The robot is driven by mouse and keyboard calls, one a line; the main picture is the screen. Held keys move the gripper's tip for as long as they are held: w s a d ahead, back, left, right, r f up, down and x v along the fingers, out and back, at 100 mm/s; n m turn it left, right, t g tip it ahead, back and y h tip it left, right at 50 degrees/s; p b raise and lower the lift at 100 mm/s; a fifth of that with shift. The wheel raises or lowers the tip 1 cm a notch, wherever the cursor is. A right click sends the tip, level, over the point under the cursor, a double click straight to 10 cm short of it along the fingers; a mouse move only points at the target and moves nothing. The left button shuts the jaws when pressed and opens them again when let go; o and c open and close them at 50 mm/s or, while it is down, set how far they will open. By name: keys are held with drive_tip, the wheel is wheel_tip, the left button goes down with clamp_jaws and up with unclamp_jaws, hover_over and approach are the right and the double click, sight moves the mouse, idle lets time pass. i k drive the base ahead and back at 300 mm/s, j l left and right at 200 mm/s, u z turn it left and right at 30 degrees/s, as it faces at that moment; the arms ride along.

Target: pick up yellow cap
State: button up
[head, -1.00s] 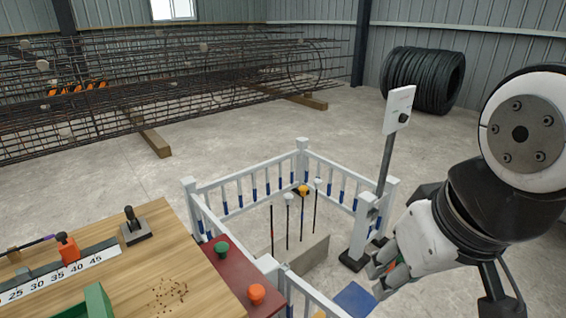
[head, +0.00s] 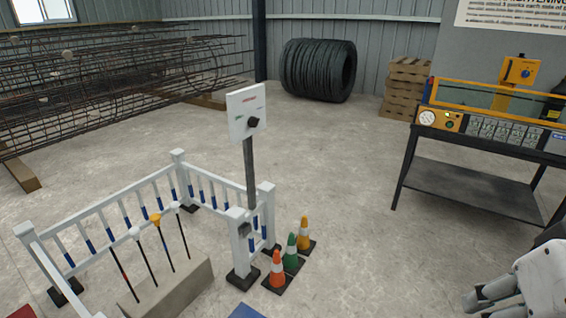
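A small yellow cap (head: 155,219) sits on top of one of several thin upright bars inside the white fenced area, at the lower left of the head view. My gripper (head: 478,300) is at the lower right edge of the view, partly cut off, far to the right of the cap. The frame does not show clearly whether its fingers are open or shut.
White railings (head: 100,214) surround the bars, which rise from a concrete block (head: 185,284). A post with a control box (head: 246,110) stands at the corner. Orange (head: 277,268), green (head: 291,252) and yellow (head: 304,233) cones stand beside it. A dark machine table (head: 480,185) is at right.

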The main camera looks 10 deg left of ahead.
sight(154, 218)
drive_tip(key=i+l+z, duration=0.55)
drive_tip(key=i, duration=0.35)
drive_tip(key=i+u, duration=0.4)
drive_tip(key=i+l+u, duration=0.1)
drive_tip(key=i+u, duration=0.55)
drive_tip(key=u, duration=0.2)
drive_tip(key=i+u, duration=0.25)
drive_tip(key=u, duration=0.15)
drive_tip(key=i+l+u, duration=0.15)
drive_tip(key=u, duration=0.25)
drive_tip(key=i+l+u, duration=0.2)
drive_tip(key=u, duration=0.2)
drive_tip(key=i+l+u, duration=0.15)
drive_tip(key=u, duration=0.3)
drive_tip(key=i+l+u, duration=0.15)
drive_tip(key=l, duration=0.15)
drive_tip(key=i+l+u, duration=0.2)
drive_tip(key=l+u, duration=0.15)
drive_tip(key=l, duration=0.2)
